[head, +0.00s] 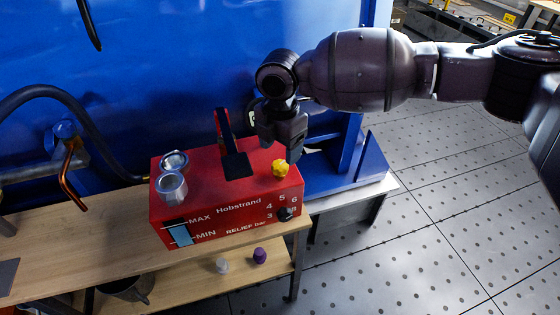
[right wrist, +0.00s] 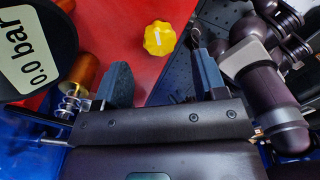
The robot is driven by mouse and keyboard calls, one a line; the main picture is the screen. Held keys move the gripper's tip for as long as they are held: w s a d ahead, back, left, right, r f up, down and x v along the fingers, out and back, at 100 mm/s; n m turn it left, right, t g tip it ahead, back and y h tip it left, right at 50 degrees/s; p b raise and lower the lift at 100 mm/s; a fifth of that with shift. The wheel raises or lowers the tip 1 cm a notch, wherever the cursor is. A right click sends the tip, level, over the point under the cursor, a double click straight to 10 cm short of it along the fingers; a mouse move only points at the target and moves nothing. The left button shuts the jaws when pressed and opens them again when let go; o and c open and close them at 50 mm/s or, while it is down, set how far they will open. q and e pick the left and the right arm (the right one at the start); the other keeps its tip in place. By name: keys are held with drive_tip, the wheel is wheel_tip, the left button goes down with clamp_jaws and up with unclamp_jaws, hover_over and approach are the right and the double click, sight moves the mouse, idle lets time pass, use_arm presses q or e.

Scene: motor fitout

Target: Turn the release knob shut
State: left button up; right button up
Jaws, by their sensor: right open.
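The yellow lobed knob (head: 280,168), which I take for the release knob, sits on top of the red pump box (head: 210,212) near its right end. My right gripper (head: 283,142) is just above and behind the knob, pointing down. In the right wrist view, the open, empty fingers (right wrist: 163,82) lie on either side of the knob (right wrist: 159,39), which shows a little beyond the fingertips with a pale mark on top. I see no contact. My left gripper is not in view.
The red box stands on a wooden bench (head: 100,234) against a blue machine wall (head: 180,70). A black-and-red lever (head: 229,145) rises beside the gripper. A gauge reading 0.0 bar (right wrist: 27,50) is close to the left finger. A black dial (head: 284,214) is on the box front.

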sight(280, 164)
wheel_tip(280, 164, down, 4)
drive_tip(key=shift+r, duration=0.1)
drive_tip(key=shift+f+b, duration=0.3)
drive_tip(key=shift+f, duration=0.15)
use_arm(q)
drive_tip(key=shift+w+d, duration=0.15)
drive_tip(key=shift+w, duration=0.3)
use_arm(e)
drive_tip(key=shift+c, duration=0.3)
